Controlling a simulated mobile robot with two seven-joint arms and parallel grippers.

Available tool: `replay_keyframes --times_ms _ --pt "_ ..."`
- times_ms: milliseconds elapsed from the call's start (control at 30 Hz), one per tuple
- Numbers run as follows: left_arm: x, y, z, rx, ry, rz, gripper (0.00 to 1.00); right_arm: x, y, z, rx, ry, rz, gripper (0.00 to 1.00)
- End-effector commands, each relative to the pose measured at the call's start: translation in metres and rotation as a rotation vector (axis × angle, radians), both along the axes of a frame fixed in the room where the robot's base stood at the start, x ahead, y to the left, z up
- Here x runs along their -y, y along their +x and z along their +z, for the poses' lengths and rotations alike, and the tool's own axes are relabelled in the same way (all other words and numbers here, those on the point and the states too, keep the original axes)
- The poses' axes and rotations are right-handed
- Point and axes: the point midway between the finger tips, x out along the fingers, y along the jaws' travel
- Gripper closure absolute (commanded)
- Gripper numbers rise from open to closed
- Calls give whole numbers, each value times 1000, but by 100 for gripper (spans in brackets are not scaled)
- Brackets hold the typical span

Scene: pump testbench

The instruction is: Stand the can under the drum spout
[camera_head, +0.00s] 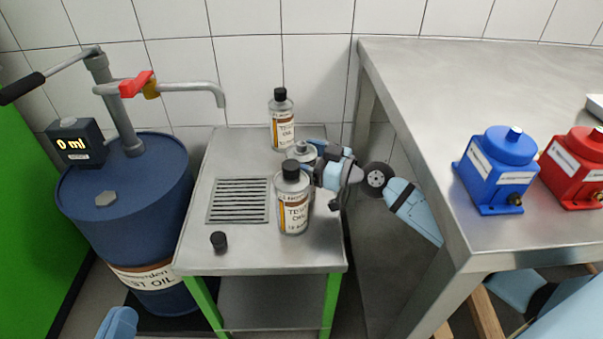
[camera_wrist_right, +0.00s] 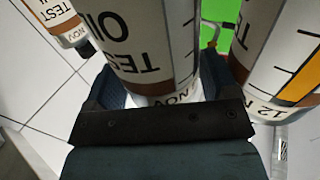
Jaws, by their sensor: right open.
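Three cans labelled TEST OIL stand upright on the small metal table: a capped one at the back (camera_head: 283,133), a capped one at the front (camera_head: 293,215), and a middle can with a silver top (camera_head: 299,150) and no black cap visible. The front can partly hides the middle one. My right gripper (camera_head: 309,161) is open, its fingers on either side of the middle can, which fills the gap in the right wrist view (camera_wrist_right: 140,40). The drum spout (camera_head: 220,97) points down above the grate (camera_head: 238,201). My left gripper is not in view.
A black cap (camera_head: 219,241) lies at the table's front left. The blue drum (camera_head: 130,200) stands left, with a display (camera_head: 76,143) reading 0 ml and a red-handled valve (camera_head: 136,84). The grate is empty. A higher bench (camera_head: 440,90) with blue (camera_head: 500,165) and red (camera_head: 580,165) units stands right.

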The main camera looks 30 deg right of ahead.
Motion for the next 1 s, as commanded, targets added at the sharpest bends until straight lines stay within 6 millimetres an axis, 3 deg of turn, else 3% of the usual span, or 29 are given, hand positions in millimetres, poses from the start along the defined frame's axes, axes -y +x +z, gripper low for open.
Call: replay_keyframes --times_ms 300,633,1000 --pt "0 -1 0 3 -6 3 100 -3 4 0 1 -1 0 22" --pt "0 -1 -1 -3 -3 3 100 -3 4 1 2 0 -1 97" --pt "-1 -1 7 12 -6 5 100 -5 6 8 2 0 -2 97"
